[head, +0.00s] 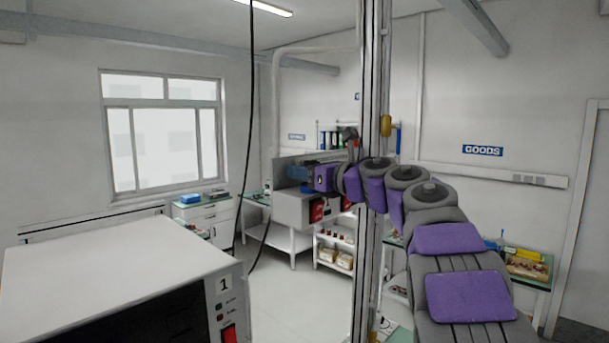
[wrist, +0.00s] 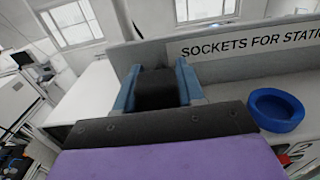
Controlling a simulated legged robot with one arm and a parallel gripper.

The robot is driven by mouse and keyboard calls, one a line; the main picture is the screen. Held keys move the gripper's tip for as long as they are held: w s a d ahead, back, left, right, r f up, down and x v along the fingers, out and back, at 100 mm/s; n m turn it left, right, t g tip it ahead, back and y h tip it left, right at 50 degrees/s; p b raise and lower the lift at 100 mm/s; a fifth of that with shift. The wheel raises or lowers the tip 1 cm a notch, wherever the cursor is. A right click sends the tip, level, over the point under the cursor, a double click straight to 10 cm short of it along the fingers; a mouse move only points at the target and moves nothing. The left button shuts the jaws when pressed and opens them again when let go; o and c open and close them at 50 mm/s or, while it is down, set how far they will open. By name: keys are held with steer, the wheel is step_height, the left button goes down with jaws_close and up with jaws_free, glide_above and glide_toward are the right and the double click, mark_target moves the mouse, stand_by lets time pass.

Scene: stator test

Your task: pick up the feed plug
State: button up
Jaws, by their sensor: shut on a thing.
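My gripper (head: 298,173) is at the far end of my outstretched purple and grey arm in the head view, in front of a grey bench unit. In the wrist view my gripper (wrist: 155,72) has two blue fingers closed on a dark block (wrist: 156,92). I take this block to be the feed plug, though its shape is mostly hidden by the fingers and the wrist. It is too small to make out in the head view.
A blue round socket (wrist: 276,108) stands on a grey ledge right of my gripper, below a sign (wrist: 250,42) reading "SOCKETS FOR STATI…". A vertical post (head: 369,90) stands close beside my arm. A black cable (head: 252,110) hangs left of it. A white cabinet (head: 110,262) fills the near left.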

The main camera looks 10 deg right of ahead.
steer(key=shift+r+p, duration=0.35)
steer(key=shift+r, duration=1.3)
steer(key=shift+s+d+f, duration=0.1)
steer(key=shift+s+d, duration=0.1)
steer(key=shift+s, duration=0.15)
steer(key=s+d+b, duration=0.1)
steer(key=s, duration=0.3)
steer(key=s+d+r+b, duration=0.1)
steer(key=s+d+b, duration=0.1)
steer(key=s, duration=0.3)
steer(key=s+d+b, duration=0.1)
steer(key=s+d, duration=0.1)
steer(key=s, duration=0.3)
steer(key=shift+s+r+b, duration=0.25)
steer(key=shift+r+b, duration=0.05)
steer(key=shift+b, duration=0.1)
